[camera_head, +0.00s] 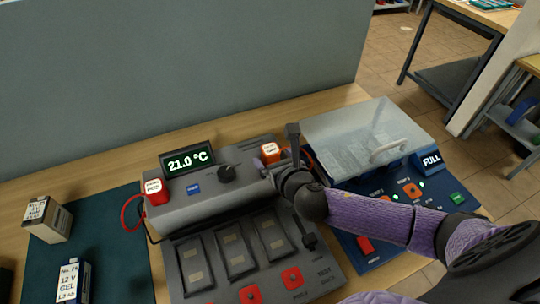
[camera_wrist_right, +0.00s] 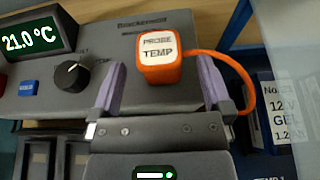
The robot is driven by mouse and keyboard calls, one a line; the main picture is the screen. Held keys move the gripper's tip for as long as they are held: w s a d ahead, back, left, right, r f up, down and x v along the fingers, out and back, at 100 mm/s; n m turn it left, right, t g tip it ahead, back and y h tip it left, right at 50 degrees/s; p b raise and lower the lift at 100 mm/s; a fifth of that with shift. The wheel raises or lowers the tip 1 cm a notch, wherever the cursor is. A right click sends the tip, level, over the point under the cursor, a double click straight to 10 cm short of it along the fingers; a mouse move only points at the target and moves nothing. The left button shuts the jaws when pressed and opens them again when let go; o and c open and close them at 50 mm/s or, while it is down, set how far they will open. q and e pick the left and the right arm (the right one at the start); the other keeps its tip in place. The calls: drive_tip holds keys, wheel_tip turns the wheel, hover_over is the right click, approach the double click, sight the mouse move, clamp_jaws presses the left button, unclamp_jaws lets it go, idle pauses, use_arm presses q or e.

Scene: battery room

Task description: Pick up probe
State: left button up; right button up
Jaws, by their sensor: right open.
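An orange probe (camera_head: 270,152) with a white top stands on the back right of the grey tester (camera_head: 188,212). In the right wrist view the probe (camera_wrist_right: 162,60) reads "PROBE TEMP" and has an orange cable looping off to the right. My right gripper (camera_head: 276,172) is open and empty, close to this probe. In the right wrist view its two purple fingers point toward the probe, one on either side, with no grip on it. A red probe (camera_head: 154,191) with a white label and red cable sits at the tester's left end. My left gripper is not in view.
A display (camera_head: 187,160) reads 21.0 °C beside a black knob (camera_head: 227,173). A blue unit with a clear lid (camera_head: 350,130) stands to the right. Boxed batteries (camera_head: 48,220) stand at the left, near a dark green mat (camera_head: 110,255). A grey partition rises behind.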

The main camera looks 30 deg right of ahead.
drive_tip(key=shift+x, duration=0.9)
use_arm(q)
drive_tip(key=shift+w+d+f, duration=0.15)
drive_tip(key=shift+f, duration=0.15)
use_arm(e)
drive_tip(key=shift+s, duration=0.1)
